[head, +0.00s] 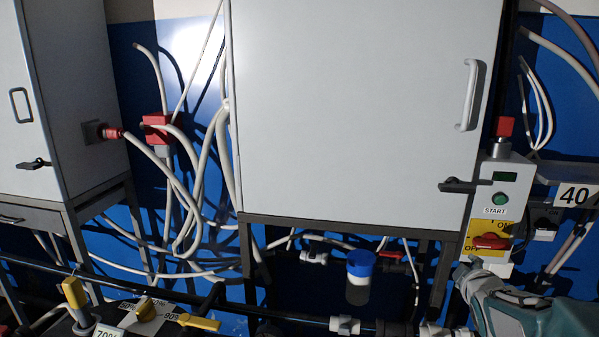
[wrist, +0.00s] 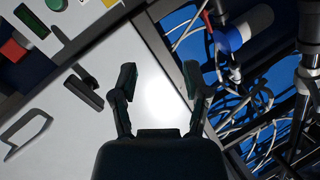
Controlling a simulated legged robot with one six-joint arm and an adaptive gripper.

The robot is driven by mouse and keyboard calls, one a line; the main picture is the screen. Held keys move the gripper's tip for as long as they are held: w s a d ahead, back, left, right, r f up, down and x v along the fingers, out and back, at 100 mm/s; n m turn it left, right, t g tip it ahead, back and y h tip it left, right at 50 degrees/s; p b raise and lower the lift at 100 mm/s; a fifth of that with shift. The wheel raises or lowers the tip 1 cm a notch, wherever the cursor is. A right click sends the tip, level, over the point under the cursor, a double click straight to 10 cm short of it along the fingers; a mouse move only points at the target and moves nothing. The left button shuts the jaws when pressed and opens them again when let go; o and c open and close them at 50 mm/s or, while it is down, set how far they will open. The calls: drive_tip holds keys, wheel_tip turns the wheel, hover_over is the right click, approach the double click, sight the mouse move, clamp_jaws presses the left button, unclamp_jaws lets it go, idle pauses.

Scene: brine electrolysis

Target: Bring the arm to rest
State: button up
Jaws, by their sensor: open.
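My gripper (wrist: 165,88) is open and empty in the wrist view. Its two dark fingers stand apart in front of the pale door of the large grey cabinet (head: 360,100). In the head view my arm comes in at the lower right, just below the control box (head: 490,215) with its green START button (head: 500,200) and red rotary switch (head: 490,241). The fingers are hard to make out there. I cannot tell whether anything is touched.
The cabinet has a black latch handle (head: 460,186) and a grey pull handle (head: 469,95). A blue-capped container (head: 360,275) is below it. Yellow-handled valves (head: 75,292) are at the lower left. Loose hoses (head: 195,180) hang between the cabinets.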

drive_tip(key=s+a+f+m+g+y, duration=0.2)
drive_tip(key=s+a+m+g+y, duration=0.2)
drive_tip(key=s+a, duration=1.7)
drive_tip(key=s+m+g, duration=0.2)
drive_tip(key=m+g, duration=0.1)
drive_tip(key=m, duration=0.2)
drive_tip(key=shift+s+a+g+y, duration=0.4)
